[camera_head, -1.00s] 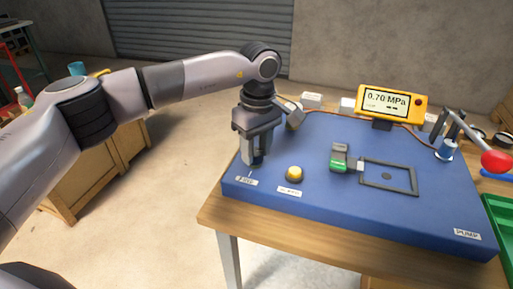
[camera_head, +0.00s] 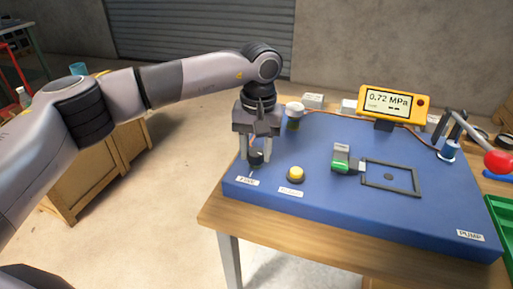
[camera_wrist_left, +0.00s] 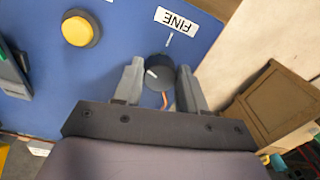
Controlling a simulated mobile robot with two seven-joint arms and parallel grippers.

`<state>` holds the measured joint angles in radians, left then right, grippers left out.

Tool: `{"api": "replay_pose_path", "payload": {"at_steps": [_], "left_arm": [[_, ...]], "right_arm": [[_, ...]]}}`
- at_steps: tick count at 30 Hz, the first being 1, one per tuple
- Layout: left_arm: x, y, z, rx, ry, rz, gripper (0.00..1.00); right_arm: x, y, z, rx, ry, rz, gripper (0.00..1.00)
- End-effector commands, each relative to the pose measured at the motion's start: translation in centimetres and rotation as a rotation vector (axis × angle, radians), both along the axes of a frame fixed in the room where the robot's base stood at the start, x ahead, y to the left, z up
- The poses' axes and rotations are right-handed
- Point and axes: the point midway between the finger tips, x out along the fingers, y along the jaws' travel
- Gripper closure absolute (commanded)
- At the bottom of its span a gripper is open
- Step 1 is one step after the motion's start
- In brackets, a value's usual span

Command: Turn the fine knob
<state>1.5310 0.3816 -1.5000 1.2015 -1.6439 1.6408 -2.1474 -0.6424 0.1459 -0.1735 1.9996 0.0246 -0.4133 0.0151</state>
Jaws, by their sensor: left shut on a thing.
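The fine knob is a small black round knob with a white pointer mark. It shows in the head view (camera_head: 256,157) at the left front of the blue panel (camera_head: 330,145), behind the label FINE, and in the left wrist view (camera_wrist_left: 159,72). My left gripper (camera_head: 257,160) points down over it, shut on the knob with one finger on each side. The yellow display (camera_head: 391,103) at the back reads 0.72 MPa. My right gripper is not in view.
A yellow button (camera_head: 296,173) stands just right of the knob. A green and grey clamp (camera_head: 341,158) and a dark rectangular frame (camera_head: 390,177) lie further right. A white-topped knob (camera_head: 294,110) is behind the gripper.

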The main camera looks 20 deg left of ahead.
Motion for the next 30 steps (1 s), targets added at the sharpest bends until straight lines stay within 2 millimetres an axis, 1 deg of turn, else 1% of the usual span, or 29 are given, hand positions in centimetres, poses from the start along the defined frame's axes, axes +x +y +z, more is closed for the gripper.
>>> {"api": "replay_pose_path", "payload": {"at_steps": [1,8,21,22,24,30], "left_arm": [[0.17,0.1,0.26,-0.001,-0.008,-0.015,0.89],[0.17,0.11,0.28,-0.001,-0.008,-0.066,0.89],[0.19,0.12,0.29,0.001,-0.009,-0.074,0.89],[0.2,0.12,0.29,0.001,-0.009,-0.074,0.53],[0.18,0.1,0.27,0.0,-0.008,-0.074,0.34],[0.09,0.06,0.13,0.001,-0.004,-0.075,0.34]], "right_arm": [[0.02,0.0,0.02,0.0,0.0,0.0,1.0],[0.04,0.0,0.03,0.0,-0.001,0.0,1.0],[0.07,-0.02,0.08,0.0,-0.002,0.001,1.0],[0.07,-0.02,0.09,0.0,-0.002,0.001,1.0],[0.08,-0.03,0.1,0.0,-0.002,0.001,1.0],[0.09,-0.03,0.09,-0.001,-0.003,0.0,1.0]]}}
